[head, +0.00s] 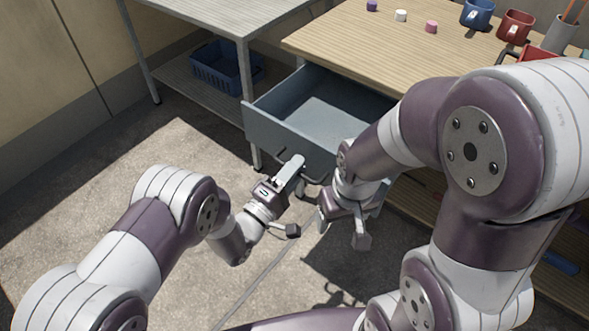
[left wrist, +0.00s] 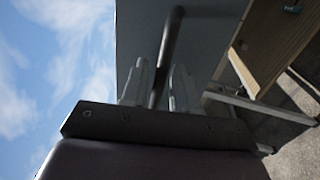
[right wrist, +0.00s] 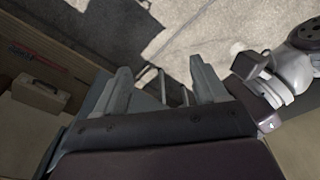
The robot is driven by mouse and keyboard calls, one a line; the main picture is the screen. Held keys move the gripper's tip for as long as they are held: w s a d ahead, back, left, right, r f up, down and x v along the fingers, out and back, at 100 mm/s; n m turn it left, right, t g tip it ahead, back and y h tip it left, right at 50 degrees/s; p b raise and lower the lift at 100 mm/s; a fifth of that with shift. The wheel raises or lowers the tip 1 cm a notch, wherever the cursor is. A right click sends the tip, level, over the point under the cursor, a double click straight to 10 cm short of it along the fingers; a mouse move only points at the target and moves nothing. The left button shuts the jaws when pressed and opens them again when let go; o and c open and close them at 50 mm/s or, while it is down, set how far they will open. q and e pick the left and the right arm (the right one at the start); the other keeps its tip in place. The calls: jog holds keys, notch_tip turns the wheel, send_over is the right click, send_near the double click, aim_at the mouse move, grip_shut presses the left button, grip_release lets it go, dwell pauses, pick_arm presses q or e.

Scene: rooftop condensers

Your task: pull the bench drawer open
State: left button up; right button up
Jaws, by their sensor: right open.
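The grey-blue bench drawer (head: 275,133) stands pulled out from under the wooden bench top (head: 350,42), and its empty inside shows in the head view. My left gripper (head: 293,168) is at the outer face of the drawer front. In the left wrist view the dark bar handle (left wrist: 172,38) runs between its two close-set fingers (left wrist: 161,85), which look shut on it. My right gripper (head: 323,220) hangs low near the drawer's front right corner, pointing down. In the right wrist view its fingers (right wrist: 163,85) are wide apart, with nothing held between them.
A grey metal table (head: 215,15) with a blue basket (head: 222,68) on its lower shelf stands left of the bench. Blue (head: 477,14) and red mugs (head: 515,26) stand on the bench. A beige case (right wrist: 40,92) shows in the right wrist view. Floor before the drawer is clear.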

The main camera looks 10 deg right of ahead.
pick_arm(q)
jog(key=p+v, duration=0.2)
jog(key=v, duration=1)
jog(key=shift+s+a, duration=0.25)
jog(key=shift+f, duration=0.1)
